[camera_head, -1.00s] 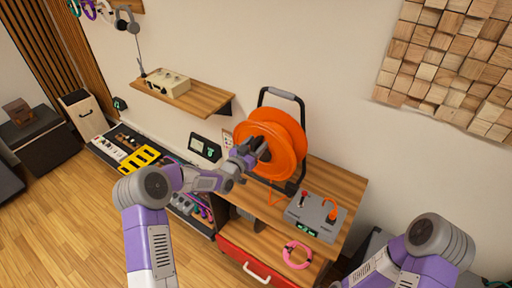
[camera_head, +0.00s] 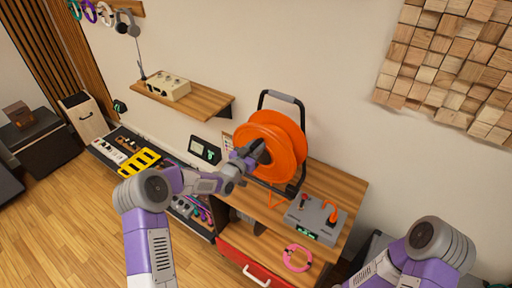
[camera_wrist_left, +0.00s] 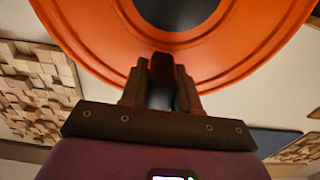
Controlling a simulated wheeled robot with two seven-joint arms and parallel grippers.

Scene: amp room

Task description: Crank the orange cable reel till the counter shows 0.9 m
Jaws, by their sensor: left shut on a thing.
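The orange cable reel (camera_head: 292,133) stands upright in a black frame with a grey-topped handle on the wooden bench. My left gripper (camera_head: 262,152) is at the reel's front face, shut on its dark crank knob. In the left wrist view, the fingers (camera_wrist_left: 162,76) close around the dark crank knob (camera_wrist_left: 161,68), with the orange reel (camera_wrist_left: 95,40) behind. A grey box (camera_head: 316,215) with an orange plug and small green displays sits right of the reel; its digits are too small to read. My right gripper is out of view.
A pink cable ring (camera_head: 297,258) lies at the bench front, above a red drawer (camera_head: 250,262). A wooden shelf (camera_head: 205,100) with a cream device is on the wall at left. A dark wall panel (camera_head: 204,149) hangs left of the reel.

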